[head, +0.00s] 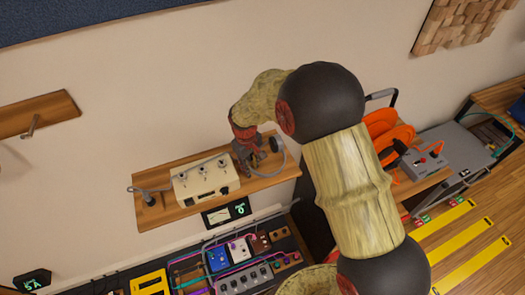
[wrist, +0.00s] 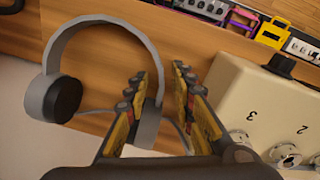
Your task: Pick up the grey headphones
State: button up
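The grey headphones (wrist: 98,24) lie on the wooden shelf in the wrist view, with a curved grey band and a dark-padded ear cup (wrist: 55,98) at the left. The other ear cup (wrist: 150,122) shows beside the inner side of my gripper's left finger and is partly hidden by it. My gripper (wrist: 165,85) is open, with a gap between that cup and the right finger. I cannot tell whether the left finger touches the cup. In the head view the headphones (head: 282,160) show partly beside my gripper (head: 248,158), low at the shelf.
A cream box with knobs and jacks (head: 205,180) stands on the shelf (head: 160,210), close to the right finger in the wrist view. The wall is behind; pedals (head: 220,258) lie below.

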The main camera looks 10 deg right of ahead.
grip_shut()
jog(key=shift+r, duration=0.1)
dwell(0.7)
